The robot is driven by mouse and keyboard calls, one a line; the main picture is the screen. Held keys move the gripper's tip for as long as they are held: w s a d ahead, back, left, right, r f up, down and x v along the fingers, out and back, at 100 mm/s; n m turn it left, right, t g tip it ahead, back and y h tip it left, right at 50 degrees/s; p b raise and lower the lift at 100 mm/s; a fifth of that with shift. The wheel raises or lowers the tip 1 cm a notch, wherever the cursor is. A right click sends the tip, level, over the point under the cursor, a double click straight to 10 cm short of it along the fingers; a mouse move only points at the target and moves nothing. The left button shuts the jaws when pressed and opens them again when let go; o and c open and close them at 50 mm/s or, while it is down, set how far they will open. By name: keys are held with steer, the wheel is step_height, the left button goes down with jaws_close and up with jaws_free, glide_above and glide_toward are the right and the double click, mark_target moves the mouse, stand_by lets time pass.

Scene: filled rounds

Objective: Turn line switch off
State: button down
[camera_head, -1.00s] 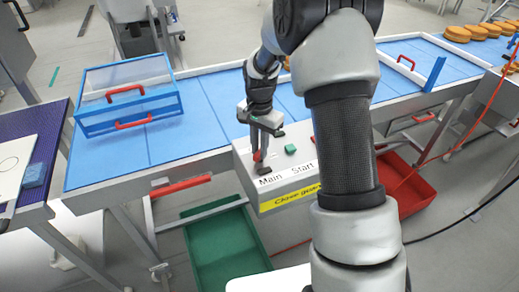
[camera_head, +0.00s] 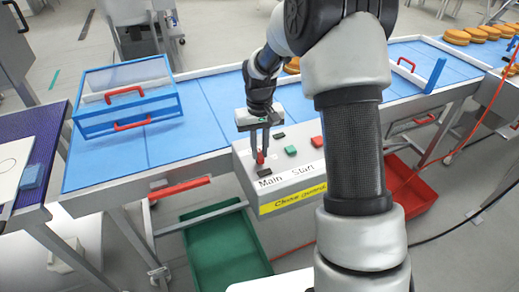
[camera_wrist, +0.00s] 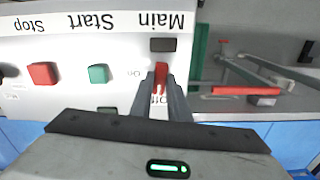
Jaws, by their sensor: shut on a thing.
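The control box (camera_head: 291,180) has a grey top with the labels Main and Start in the head view. The line switch is a red lever (camera_head: 260,158) behind the Main label. My gripper (camera_head: 259,153) is shut on this lever from above. In the wrist view the red lever (camera_wrist: 161,73) shows between the two dark fingers, with On and Off marks beside it. The fingers hide part of the lever, so I cannot tell its exact setting.
A green button (camera_head: 290,150) and a red button (camera_head: 317,141) sit right of the lever. The blue conveyor (camera_head: 180,130) runs behind the box. A blue-framed guard (camera_head: 127,95) stands at left. A green bin (camera_head: 222,245) and a red bin (camera_head: 412,195) are below.

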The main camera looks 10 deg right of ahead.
mark_target(260, 154)
steer(key=shift+r+n, duration=0.1)
steer(key=shift+n, duration=0.5)
steer(key=shift+w, duration=0.1)
steer(key=c, duration=1.7)
jaws_free()
step_height(260, 154, up, 17)
steer(key=shift+r, duration=0.15)
steer(key=shift+r, duration=0.1)
